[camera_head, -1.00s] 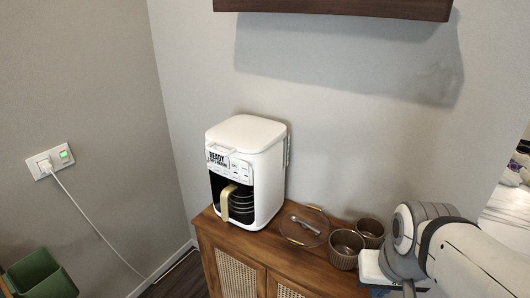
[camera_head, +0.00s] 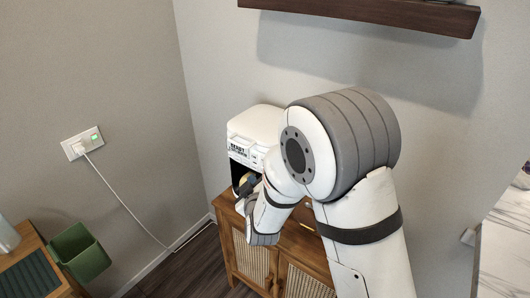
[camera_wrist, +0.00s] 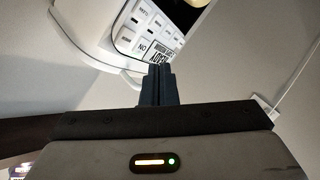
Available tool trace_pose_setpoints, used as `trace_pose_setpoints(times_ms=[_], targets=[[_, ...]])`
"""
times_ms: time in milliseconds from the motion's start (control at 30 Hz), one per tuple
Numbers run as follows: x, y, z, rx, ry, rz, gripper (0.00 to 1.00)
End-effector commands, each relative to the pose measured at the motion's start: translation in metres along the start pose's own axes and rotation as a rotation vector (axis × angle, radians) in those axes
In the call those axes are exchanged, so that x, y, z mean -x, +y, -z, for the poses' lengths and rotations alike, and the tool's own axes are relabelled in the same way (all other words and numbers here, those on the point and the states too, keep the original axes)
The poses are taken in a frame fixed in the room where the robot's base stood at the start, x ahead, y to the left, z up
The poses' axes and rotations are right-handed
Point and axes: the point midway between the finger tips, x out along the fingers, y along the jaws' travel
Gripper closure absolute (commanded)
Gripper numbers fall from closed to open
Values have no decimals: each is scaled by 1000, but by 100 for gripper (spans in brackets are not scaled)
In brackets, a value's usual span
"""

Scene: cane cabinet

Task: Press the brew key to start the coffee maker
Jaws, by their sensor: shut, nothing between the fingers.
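The white coffee maker (camera_head: 255,121) stands on the wooden cabinet, partly hidden behind my arm. Its front panel shows upside down in the wrist view, with a group of white keys (camera_wrist: 140,27) and a lettered display (camera_wrist: 171,47) beside them. The small key labels are mostly too blurred to read. My gripper (camera_head: 251,184) is in front of the machine. In the wrist view its dark fingers (camera_wrist: 159,69) are shut together and empty, with their tips over the display's edge near the keys. I cannot tell whether they touch the panel.
The cane-door cabinet (camera_head: 246,259) is below the machine. A dark shelf (camera_head: 365,14) hangs above. A wall outlet (camera_head: 82,143) with a plugged-in cord is at left. A green bin (camera_head: 80,254) hangs at the lower left. My arm hides most of the cabinet top.

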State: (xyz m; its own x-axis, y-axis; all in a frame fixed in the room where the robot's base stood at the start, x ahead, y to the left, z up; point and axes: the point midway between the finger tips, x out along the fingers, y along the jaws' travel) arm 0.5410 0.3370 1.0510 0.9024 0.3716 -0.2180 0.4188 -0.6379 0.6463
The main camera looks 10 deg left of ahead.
Motion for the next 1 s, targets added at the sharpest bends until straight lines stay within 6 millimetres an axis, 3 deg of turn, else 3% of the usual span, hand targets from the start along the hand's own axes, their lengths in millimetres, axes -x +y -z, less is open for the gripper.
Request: trace_pose_setpoints(times_ms=[100, 300, 733, 1000], targets=[[0, -20, 15, 81, 67, -50, 100], [2, -31, 22, 134, 112, -96, 100], [-2, -27, 21, 134, 113, -98, 100], [-24, -5, 10, 133, 111, -98, 100]])
